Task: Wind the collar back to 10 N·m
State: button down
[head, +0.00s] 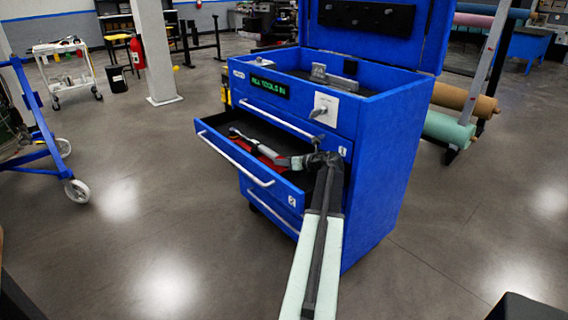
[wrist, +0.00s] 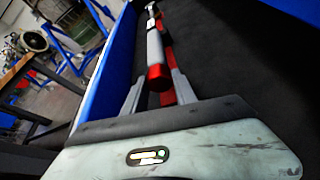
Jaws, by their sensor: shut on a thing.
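The torque wrench (head: 252,142) lies in the open drawer (head: 212,130) of the blue tool cabinet, its head toward the far left end. The wrist view shows its grey shaft (wrist: 155,45) pointing away from me. Its red collar (wrist: 157,75) is at the near end, between my fingers. My gripper (wrist: 158,88) is shut on the collar, one finger at each side. In the head view my gripper (head: 295,161) is low inside the drawer at the wrench's right end. The scale is too small to read. A red strip (wrist: 168,55) lies under the wrench.
The blue cabinet (head: 375,170) has a raised lid and a green lit display (head: 263,88). The drawer's blue wall (wrist: 118,50) runs close along the left of my gripper. A blue wheeled frame (head: 40,140) stands far left.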

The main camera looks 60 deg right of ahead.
jog(key=shift+w, duration=0.1)
jog(key=c, duration=1)
grip_release()
